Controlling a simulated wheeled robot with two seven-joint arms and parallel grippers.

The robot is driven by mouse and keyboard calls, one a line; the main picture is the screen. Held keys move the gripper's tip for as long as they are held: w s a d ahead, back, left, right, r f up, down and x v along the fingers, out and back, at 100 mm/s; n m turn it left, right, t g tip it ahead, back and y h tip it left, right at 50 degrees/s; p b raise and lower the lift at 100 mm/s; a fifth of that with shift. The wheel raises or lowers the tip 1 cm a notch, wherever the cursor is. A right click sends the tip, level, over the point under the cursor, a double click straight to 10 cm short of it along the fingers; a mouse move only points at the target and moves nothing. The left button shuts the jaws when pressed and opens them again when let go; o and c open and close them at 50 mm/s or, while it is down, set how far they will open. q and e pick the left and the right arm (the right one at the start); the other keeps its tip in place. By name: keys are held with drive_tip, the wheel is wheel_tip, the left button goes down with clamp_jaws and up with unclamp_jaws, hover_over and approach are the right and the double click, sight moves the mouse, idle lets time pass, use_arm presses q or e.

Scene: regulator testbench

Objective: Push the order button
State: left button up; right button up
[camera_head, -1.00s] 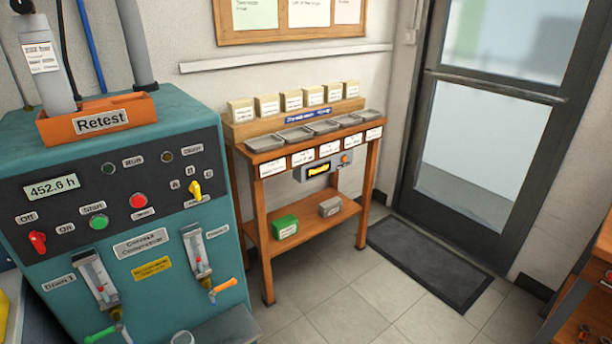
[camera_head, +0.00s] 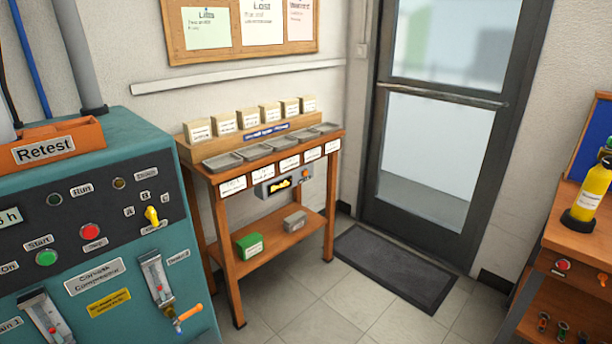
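A small grey box (camera_head: 268,189) with a lit yellow display (camera_head: 281,186) is mounted under the front edge of the wooden shelf table (camera_head: 240,174). An orange-red button (camera_head: 305,174) shows at its right end. The lettering there is too small to read, so I cannot tell if it is the order button. Neither of my grippers is in view.
A teal compressor panel (camera_head: 95,235) with a green button (camera_head: 46,258) and a red button (camera_head: 90,231) stands at left. A wooden bench (camera_head: 570,237) with a yellow bottle (camera_head: 592,190) and red button (camera_head: 562,265) stands at right. Tiled floor (camera_head: 310,305) is open between them.

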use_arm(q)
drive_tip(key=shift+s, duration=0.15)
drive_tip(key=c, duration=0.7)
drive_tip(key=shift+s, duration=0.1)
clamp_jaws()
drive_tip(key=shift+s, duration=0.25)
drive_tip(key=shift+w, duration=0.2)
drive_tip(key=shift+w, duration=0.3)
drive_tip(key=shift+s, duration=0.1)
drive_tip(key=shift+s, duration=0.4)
